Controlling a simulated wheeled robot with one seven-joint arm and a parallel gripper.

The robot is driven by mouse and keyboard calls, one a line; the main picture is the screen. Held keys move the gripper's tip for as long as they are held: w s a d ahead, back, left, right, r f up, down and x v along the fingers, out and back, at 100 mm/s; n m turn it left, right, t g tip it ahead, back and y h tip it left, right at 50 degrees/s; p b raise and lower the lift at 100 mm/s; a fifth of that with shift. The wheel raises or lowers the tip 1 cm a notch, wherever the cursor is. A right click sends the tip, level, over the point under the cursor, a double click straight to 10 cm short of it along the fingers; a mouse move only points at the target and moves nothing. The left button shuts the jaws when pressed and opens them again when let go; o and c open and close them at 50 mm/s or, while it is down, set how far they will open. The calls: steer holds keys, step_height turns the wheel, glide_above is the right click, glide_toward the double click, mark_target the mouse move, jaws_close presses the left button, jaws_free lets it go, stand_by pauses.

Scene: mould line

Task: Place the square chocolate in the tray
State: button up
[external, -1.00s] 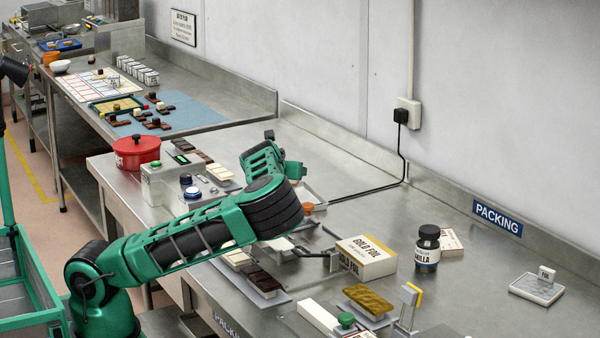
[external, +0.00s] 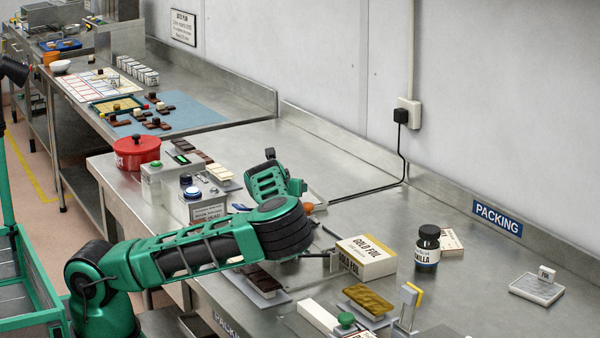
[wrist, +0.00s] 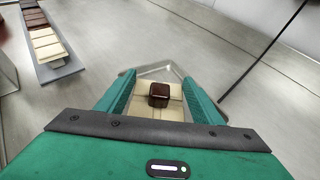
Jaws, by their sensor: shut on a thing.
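The chocolate is hidden there.
A rack of brown and cream bars (wrist: 45,43) lies to the left in the wrist view. A black cable (wrist: 262,52) crosses the bench at right. The gold foil box (external: 365,257), vanilla bottle (external: 428,248) and red pot (external: 137,152) stand on the bench.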

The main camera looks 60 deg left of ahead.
steer(key=o, duration=1.1)
steer(key=shift+r, duration=0.25)
steer(key=v, duration=1.2)
